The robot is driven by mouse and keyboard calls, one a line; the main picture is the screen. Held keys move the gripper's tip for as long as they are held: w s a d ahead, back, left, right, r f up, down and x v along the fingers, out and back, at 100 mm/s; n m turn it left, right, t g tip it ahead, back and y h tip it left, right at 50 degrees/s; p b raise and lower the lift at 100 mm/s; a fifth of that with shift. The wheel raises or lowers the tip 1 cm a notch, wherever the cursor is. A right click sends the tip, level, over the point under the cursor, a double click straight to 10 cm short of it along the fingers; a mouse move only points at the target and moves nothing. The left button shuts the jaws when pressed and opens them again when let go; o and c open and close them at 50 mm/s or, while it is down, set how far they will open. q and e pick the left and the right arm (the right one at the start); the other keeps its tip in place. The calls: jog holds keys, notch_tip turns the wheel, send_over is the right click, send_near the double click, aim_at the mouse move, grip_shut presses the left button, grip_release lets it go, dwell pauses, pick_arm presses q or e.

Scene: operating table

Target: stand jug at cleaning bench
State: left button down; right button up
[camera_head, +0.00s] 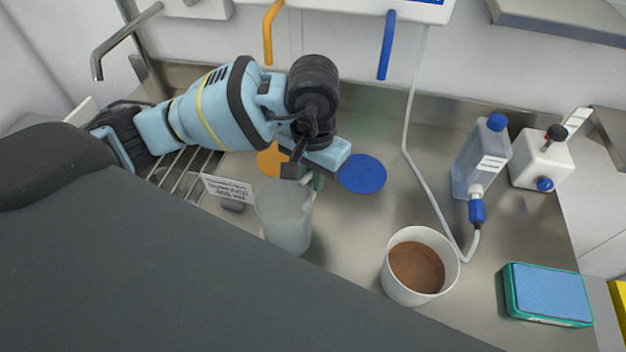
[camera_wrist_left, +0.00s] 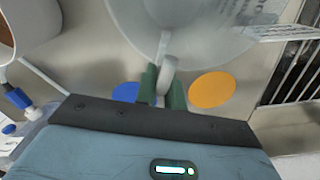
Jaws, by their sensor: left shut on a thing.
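A translucent, frosted jug (camera_head: 284,219) stands upright over the steel bench in the middle of the head view. My left gripper (camera_head: 312,180) comes in from the left and behind it, and is shut on the jug's handle. In the left wrist view the two green fingers (camera_wrist_left: 162,88) close around the pale handle, with the jug (camera_wrist_left: 190,30) beyond them. I cannot tell whether the jug's base touches the bench. Orange (camera_head: 272,160) and blue (camera_head: 362,174) discs lie on the bench behind the jug. My right gripper is not in view.
A white bucket with brown contents (camera_head: 388,281) stands right of the jug. A tubed bottle (camera_head: 478,160), a white canister (camera_head: 541,160) and a blue sponge (camera_head: 547,293) are further right. A drying rack (camera_head: 183,172) and a small label sign (camera_head: 228,188) are left. Bench between jug and bucket is clear.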

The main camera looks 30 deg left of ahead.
pick_arm(q)
jog(key=shift+f, duration=0.85)
jog(key=shift+f, duration=0.25)
jog(key=c, duration=1.5)
grip_release()
jog(key=shift+r, duration=0.1)
notch_tip(320, 180, up, 12)
jog(key=shift+r, duration=0.15)
